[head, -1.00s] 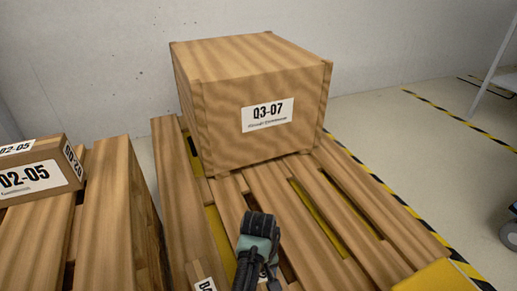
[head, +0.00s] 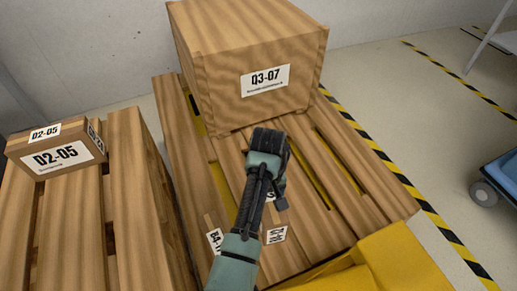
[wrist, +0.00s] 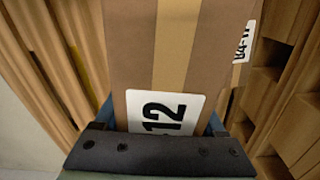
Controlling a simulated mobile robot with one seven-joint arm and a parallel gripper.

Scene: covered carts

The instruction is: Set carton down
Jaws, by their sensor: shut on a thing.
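My gripper (wrist: 162,118) is shut on a brown carton (wrist: 178,45) with a tan tape stripe and a white label ending in 12. In the wrist view its fingers lie along both sides of the carton. In the head view my arm covers much of the carton (head: 215,241); parts with white labels show on either side of the arm. It is over the near part of the middle wooden pallet (head: 183,150), in front of the large Q3-07 box (head: 225,97). I cannot tell whether its underside touches the slats.
A small D2-05 box (head: 32,164) sits on another pallet (head: 126,200) at left. Yellow surfaces (head: 385,262) lie at the near right. Black-and-yellow floor tape (head: 437,220) runs along the right side. A blue wheeled cart (head: 497,180) stands at the right edge.

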